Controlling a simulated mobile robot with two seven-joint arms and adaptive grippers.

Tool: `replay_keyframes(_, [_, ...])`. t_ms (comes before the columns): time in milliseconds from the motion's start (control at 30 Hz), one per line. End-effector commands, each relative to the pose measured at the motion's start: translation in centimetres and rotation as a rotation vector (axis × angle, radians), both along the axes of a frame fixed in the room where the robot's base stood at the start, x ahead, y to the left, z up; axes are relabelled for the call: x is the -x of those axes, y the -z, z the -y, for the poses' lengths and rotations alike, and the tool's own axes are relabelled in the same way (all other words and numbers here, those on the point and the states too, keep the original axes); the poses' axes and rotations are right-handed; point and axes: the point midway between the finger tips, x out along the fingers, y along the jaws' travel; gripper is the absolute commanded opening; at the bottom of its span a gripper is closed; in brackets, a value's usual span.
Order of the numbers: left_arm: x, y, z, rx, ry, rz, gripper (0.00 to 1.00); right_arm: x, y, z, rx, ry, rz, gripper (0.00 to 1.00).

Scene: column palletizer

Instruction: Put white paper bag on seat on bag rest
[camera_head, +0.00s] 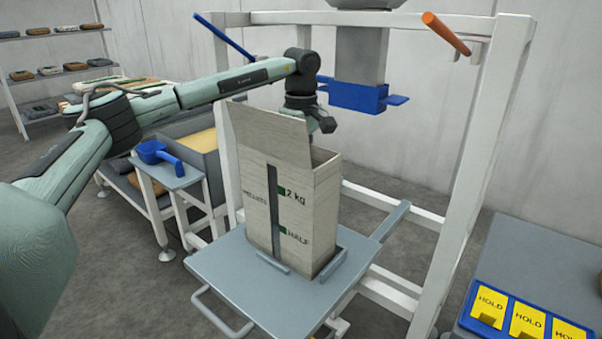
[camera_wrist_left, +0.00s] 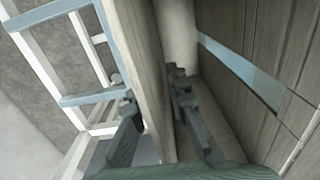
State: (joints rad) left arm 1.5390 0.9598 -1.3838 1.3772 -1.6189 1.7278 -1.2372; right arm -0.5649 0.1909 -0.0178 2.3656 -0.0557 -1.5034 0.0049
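A tall off-white box-shaped bag (camera_head: 321,199), marked "2 kg" and "HALF", stands upright on a grey platform (camera_head: 232,270), with low grey bars at its foot. I take it as the white paper bag. A tall panel (camera_head: 268,132) rises at its top. My left gripper (camera_head: 318,126) is at the bag's top, beside this panel. In the left wrist view, a pale panel (camera_wrist_left: 142,62) runs between the two fingers (camera_wrist_left: 158,122), with another wall to the right. Whether the fingers press on the panel is unclear. My right gripper is out of view.
A white frame (camera_head: 470,160) surrounds the platform, with a blue-ended spout (camera_head: 352,95) above the bag. A small side table (camera_head: 172,178) with a blue scoop (camera_head: 158,153) stands left. Yellow HOLD trays (camera_head: 528,318) are at lower right. Shelves (camera_head: 60,60) stand far left.

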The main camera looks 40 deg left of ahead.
Motion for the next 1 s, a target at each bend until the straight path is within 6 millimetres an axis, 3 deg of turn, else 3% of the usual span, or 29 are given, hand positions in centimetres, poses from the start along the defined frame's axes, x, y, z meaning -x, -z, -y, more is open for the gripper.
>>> replay_keyframes(333, [0.0,-0.1,0.0,0.000,0.000,0.001,0.26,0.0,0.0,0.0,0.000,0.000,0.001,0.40])
replay_keyframes(467, [-0.1,-1.1,0.0,0.000,0.000,0.002,0.26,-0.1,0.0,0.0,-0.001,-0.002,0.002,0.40])
replay_keyframes(800, [-0.1,-8.2,0.0,0.001,-0.001,0.004,0.26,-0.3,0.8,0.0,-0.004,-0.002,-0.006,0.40])
replay_keyframes(1000, [-0.1,-11.3,0.0,0.000,0.001,0.002,0.26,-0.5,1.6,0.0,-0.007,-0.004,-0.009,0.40])
